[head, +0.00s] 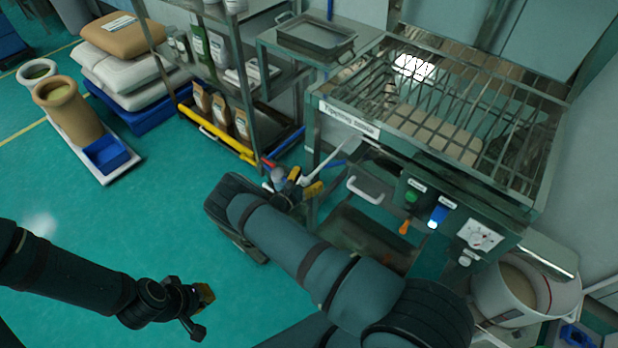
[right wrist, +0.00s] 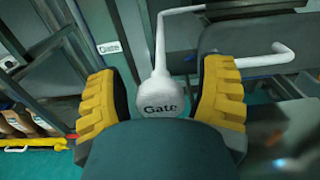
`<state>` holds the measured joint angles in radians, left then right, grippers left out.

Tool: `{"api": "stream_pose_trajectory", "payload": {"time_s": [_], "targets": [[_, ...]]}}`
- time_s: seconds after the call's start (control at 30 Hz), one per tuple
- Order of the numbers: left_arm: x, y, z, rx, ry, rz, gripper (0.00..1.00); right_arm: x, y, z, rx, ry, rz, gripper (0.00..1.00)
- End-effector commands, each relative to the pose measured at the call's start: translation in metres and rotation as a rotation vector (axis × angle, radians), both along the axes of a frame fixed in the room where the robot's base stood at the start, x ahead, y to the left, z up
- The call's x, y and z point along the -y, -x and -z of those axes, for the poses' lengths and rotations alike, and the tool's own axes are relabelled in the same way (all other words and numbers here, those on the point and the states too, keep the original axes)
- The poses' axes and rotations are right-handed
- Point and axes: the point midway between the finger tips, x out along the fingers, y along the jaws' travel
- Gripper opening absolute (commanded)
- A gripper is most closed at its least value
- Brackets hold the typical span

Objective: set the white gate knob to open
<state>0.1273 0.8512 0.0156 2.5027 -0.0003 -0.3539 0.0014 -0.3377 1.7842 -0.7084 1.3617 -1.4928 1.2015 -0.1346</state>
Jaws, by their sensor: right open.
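The white gate knob (right wrist: 160,98) is a rounded knob marked "Gate" on a white bent rod (right wrist: 190,12), seen in the right wrist view. My right gripper (right wrist: 162,102) is open, with one yellow finger on each side of the knob; gaps show between it and both pads. The knob's lower end is hidden behind my gripper body. In the head view, my right gripper (head: 294,184) is beside the white rod (head: 322,167) at the sieve's left front. My left gripper (head: 203,310) is open and empty, low over the floor.
The sieve (head: 455,160) carries a control panel (head: 430,205) and a white handle (head: 364,191). A shelf rack (head: 236,60) with bags and bottles stands to the left. A white bucket (head: 520,303) stands at the right. The green floor at left is mostly clear.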

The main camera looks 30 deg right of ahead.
Motion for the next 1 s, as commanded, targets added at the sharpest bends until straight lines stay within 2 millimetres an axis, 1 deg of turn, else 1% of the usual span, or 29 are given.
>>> {"api": "stream_pose_trajectory", "payload": {"time_s": [0.17,0.4,0.6,0.8,1.0], "targets": [[0.000,0.000,0.000,0.000,0.000,0.000,0.00,-0.021,0.008,0.000,-0.002,-0.001,-0.004,0.69],[0.000,0.000,0.000,0.000,0.000,0.000,0.00,-0.067,0.027,0.000,0.000,-0.001,-0.004,0.69],[0.000,0.000,0.000,0.000,0.000,0.000,0.00,-0.096,0.039,0.000,0.000,0.000,-0.003,0.69],[0.000,0.000,0.000,0.000,0.000,0.000,0.00,-0.108,0.045,0.000,0.000,-0.001,-0.001,0.69],[0.000,0.000,0.000,0.000,0.000,0.000,0.00,-0.110,0.045,0.000,0.000,0.000,0.000,0.69]]}}
